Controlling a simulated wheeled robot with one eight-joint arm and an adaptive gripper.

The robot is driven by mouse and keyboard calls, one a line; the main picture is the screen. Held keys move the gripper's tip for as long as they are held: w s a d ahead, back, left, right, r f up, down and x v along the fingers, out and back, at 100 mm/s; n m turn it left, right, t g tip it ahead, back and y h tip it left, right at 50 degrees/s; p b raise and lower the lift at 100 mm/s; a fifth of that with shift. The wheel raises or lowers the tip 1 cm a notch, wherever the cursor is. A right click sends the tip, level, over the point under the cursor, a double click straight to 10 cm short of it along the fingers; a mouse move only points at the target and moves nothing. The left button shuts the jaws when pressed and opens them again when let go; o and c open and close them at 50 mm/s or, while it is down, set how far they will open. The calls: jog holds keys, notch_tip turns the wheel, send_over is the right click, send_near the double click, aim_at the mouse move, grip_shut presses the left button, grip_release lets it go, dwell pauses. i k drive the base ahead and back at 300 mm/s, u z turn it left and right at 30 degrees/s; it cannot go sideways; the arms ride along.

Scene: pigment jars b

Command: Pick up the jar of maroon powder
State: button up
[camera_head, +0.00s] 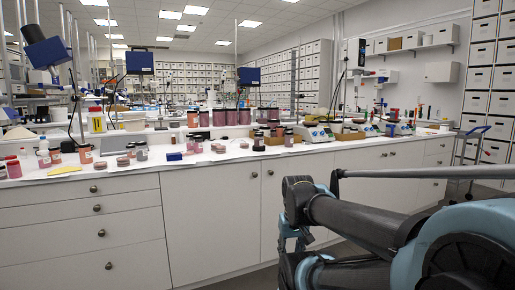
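Several jars with red, pink and brown contents stand on the white bench. On the raised back ledge is a row of large jars with dark pinkish-red contents, such as this one (231,117). On the front worktop are a pinkish jar (14,169) at the far left, an orange-brown jar (85,154), a dark-capped reddish jar (198,145) and a dark-capped jar (288,138). I cannot tell which holds the maroon powder. My gripper (284,238) is low in front of the cabinets, apart from the jars. Its fingers are small and partly unclear.
White cabinets (215,215) with drawers front the bench. Low dishes (123,161), a small blue item (174,156), a yellow item (64,170) and white balances (318,133) stand among the jars. A trolley (470,145) is at the right. My arm fills the lower right.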

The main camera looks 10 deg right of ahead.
aim_at(259, 141)
jog(key=u, duration=0.05)
jog(key=i, duration=1)
jog(key=z, duration=0.05)
